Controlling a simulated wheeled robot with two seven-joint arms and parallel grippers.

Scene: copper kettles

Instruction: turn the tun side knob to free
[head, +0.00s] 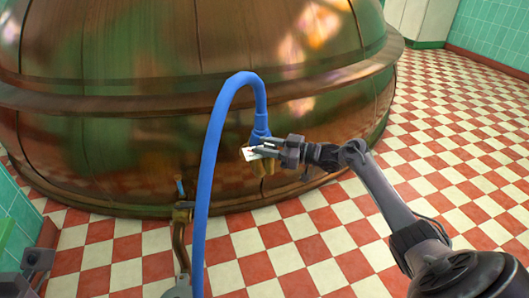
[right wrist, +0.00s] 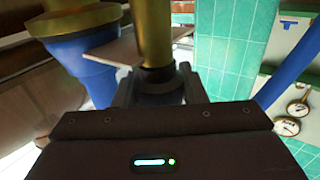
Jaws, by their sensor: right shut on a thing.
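The large copper tun (head: 120,150) fills the left and middle of the head view. A brass side fitting (head: 264,166) stands out low on its front, with a small white plate beside it. My right gripper (head: 262,150) reaches it from the right. In the right wrist view, my right gripper (right wrist: 157,88) is shut on a brass knob (right wrist: 155,45) at this fitting, its fingers on both sides. The knob's setting cannot be read. My left gripper cannot be made out; dark grey parts show at the head view's lower left.
A blue hose (head: 207,170) arches up from the floor to the brass fitting. A brass pipe (head: 181,235) with a small tap stands left of it. Gauges (right wrist: 287,127) show at right in the wrist view. The checkered floor (head: 470,150) is clear at right.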

